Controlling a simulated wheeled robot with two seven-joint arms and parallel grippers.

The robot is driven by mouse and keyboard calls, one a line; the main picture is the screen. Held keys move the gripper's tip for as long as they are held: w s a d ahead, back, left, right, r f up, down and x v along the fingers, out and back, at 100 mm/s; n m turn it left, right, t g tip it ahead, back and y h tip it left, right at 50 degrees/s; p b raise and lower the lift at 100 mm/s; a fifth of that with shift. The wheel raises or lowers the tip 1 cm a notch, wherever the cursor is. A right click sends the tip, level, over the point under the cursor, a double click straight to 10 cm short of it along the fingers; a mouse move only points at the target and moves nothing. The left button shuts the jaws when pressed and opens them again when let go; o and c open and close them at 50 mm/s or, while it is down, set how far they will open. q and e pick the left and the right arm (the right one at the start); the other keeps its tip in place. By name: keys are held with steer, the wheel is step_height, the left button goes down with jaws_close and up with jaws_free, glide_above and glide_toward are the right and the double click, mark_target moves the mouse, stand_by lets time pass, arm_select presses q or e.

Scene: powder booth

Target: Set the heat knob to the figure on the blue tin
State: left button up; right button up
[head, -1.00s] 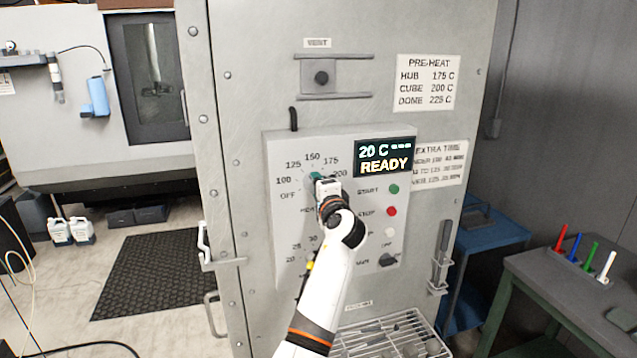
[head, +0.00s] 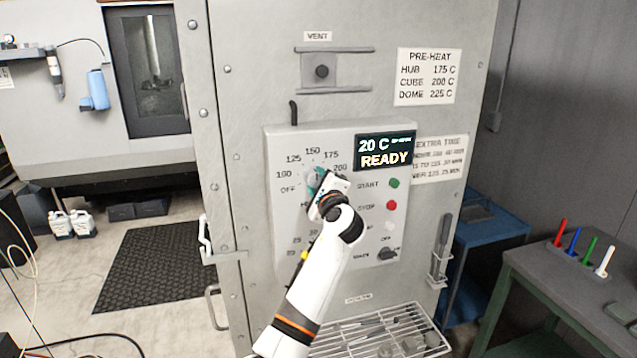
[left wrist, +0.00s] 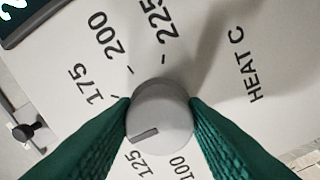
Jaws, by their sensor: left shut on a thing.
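The heat knob (left wrist: 160,112) is round and grey, with a dark pointer mark on its lower left in the left wrist view. The mark faces the scale between 125 and 175, nearer the 125 side; the 150 figure is hidden there behind a finger. My left gripper (left wrist: 160,118) is shut on the knob, its green fingers on either side. In the head view, my left gripper (head: 316,182) covers most of the knob on the control panel (head: 280,225). I cannot make out a blue tin with a figure in these views. My right gripper is not in view.
The display (head: 385,152) reads 20 C and READY. The START button (head: 394,183) and red button (head: 391,205) sit right of my gripper. A PRE-HEAT sign (head: 429,77) lists HUB 175, CUBE 200, DOME 225. A wire rack (head: 345,342) juts out below.

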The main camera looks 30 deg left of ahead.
arm_select(q)
steer(key=shift+r, duration=0.2)
steer(key=o, duration=0.7)
steer(key=shift+o, duration=1.3)
steer(key=shift+a+f, duration=0.15)
steer(key=shift+f, duration=0.05)
steer(key=b+v, duration=0.4)
steer(key=v, duration=0.8)
steer(key=shift+b, duration=0.3)
